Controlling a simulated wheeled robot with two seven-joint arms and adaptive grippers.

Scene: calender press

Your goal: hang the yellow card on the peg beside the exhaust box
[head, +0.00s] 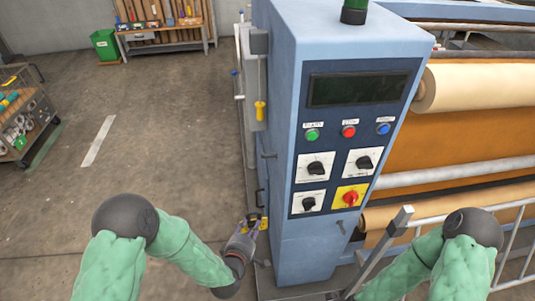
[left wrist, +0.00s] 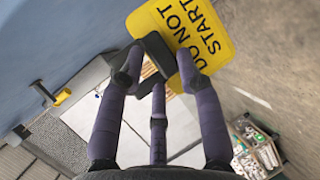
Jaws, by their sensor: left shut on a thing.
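The yellow card (left wrist: 225,30) reads "DO NOT START" in the left wrist view and has a black block at its near edge. My left gripper (left wrist: 157,68) is shut on this block, with the card beyond the fingertips. In the head view my left gripper (head: 254,222) is low, left of the blue cabinet; only small yellow bits of the card show there. A grey box (head: 250,78) with a yellow handle, seemingly the exhaust box, is on the cabinet's left side. A dark peg (head: 268,155) sticks out below it, apart from the card. My right gripper is out of view.
Floor to the left is open, with a cart (head: 22,115) farther off.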

